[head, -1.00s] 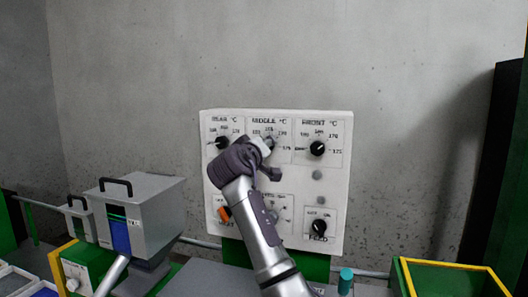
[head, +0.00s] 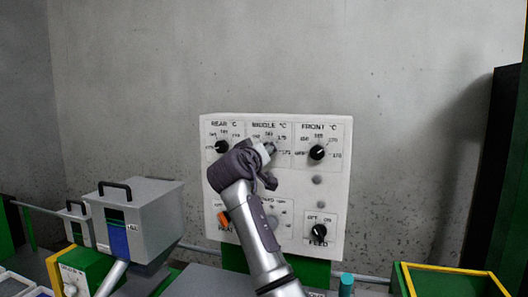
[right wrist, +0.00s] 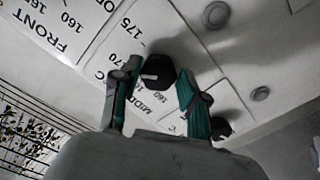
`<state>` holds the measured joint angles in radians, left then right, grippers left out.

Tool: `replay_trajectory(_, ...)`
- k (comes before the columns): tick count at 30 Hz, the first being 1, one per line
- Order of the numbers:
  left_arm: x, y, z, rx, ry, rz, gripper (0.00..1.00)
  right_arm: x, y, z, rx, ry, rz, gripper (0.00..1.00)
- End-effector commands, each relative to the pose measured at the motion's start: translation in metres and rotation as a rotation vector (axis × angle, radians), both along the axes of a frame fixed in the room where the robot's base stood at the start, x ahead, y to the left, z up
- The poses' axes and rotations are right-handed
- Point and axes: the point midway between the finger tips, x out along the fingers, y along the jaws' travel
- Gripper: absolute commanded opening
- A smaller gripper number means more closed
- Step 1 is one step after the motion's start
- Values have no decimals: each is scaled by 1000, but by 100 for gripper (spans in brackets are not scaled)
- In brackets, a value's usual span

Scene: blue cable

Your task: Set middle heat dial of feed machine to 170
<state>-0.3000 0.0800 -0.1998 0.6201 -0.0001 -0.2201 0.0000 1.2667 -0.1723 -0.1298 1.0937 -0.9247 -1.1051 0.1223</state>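The feed machine's white control panel (head: 336,185) stands against the wall in the head view, with rear, middle and front dials along its top. My right gripper (head: 268,150) is at the middle dial and mostly hides it there. In the right wrist view the black middle dial (right wrist: 157,72) lies between the two fingertips of my right gripper (right wrist: 158,76), which are apart on either side of it. Contact is unclear. Labels 160, 170 and 175 show around the dial; its exact pointer setting is hard to read. My left gripper is out of view.
The rear dial (head: 222,147) and front dial (head: 317,152) flank the middle one. Below are an orange switch (head: 223,218) and the feed dial (head: 319,230). A grey hopper (head: 150,215) stands left; a yellow-rimmed green bin (head: 450,268) stands at lower right.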

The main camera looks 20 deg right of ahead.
Motion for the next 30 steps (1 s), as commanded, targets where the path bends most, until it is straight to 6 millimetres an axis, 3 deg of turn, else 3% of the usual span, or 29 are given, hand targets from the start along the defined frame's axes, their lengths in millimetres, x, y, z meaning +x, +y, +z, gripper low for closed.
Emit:
replay_trajectory(3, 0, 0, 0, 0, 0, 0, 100, 0, 0, 1, -1, -1, 1, 64)
replay_trajectory(14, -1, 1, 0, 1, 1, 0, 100, -4, 4, 2, -3, -5, 2, 64)
replay_trajectory(30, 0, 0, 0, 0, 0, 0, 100, -86, 59, 1, -1, -4, 3, 64)
